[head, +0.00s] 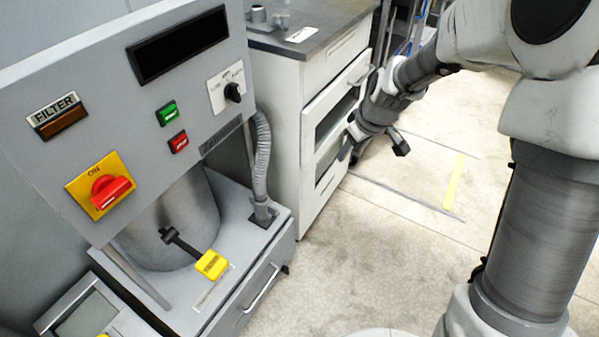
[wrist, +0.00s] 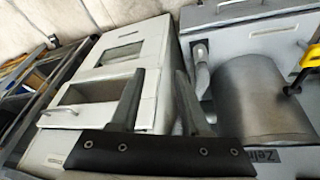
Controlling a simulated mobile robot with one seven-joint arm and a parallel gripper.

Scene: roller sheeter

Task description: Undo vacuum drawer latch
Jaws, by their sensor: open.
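The vacuum unit has a grey metal drum (head: 172,225) under its control panel. A black lever with a yellow grip (head: 211,264), which looks like the latch, sticks out from the drum over the drawer (head: 262,280). The yellow grip also shows at the right edge of the wrist view (wrist: 293,74), partly cut off. My gripper (head: 345,152) is in front of the white cabinet, to the right of the vacuum unit and apart from the latch. In the wrist view my gripper (wrist: 158,92) has its two fingers spread with nothing between them.
The control panel carries a red ON knob (head: 111,189), green and red buttons and a black selector. A ribbed hose (head: 262,165) runs down beside the drum. The white cabinet (head: 312,165) has open-fronted compartments. The floor (head: 370,240) right of the unit is clear.

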